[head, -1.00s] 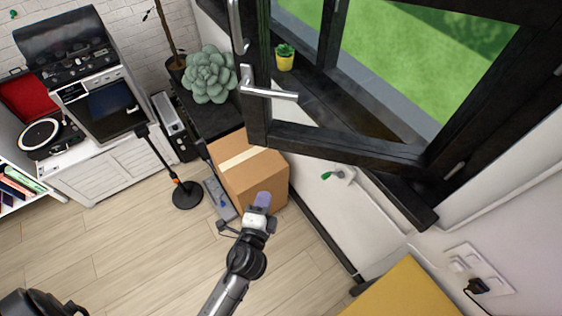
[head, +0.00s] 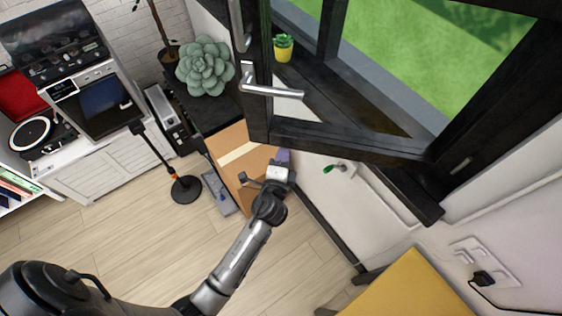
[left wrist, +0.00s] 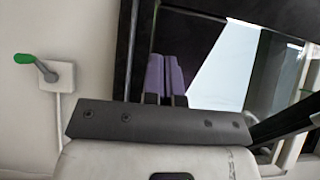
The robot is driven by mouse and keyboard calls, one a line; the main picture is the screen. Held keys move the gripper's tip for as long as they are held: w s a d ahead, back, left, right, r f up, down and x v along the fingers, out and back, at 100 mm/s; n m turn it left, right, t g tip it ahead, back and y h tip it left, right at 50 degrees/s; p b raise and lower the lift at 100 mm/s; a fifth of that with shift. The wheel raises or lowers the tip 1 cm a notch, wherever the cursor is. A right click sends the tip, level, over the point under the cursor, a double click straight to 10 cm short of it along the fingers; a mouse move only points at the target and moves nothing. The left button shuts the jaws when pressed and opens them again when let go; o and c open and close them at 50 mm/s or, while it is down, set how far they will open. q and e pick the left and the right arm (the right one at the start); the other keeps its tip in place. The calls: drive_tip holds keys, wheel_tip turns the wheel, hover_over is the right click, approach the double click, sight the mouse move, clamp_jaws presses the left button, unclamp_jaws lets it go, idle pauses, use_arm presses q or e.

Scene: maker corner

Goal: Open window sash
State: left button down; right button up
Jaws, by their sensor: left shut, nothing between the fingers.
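The black-framed window sash (head: 350,146) stands swung into the room, at an angle to the window frame (head: 405,192). Its silver lever handle (head: 272,92) sits on the free-side stile, pointing right. My left gripper (head: 284,157) is shut and empty, just below the sash's lower rail near the handle-side corner. In the left wrist view its purple fingers (left wrist: 164,75) are together, in front of the dark sash frame (left wrist: 134,50) and pale glass. I cannot tell whether they touch the sash. My right gripper is not in view.
A succulent (head: 205,66) and a small yellow pot (head: 283,48) are near the window. A green-handled wall valve (head: 335,168) is right of the gripper. A yellow surface (head: 400,288) is at bottom right.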

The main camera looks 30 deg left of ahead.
use_arm(q)
drive_tip(key=shift+w+a, duration=0.15)
drive_tip(key=shift+w, duration=0.25)
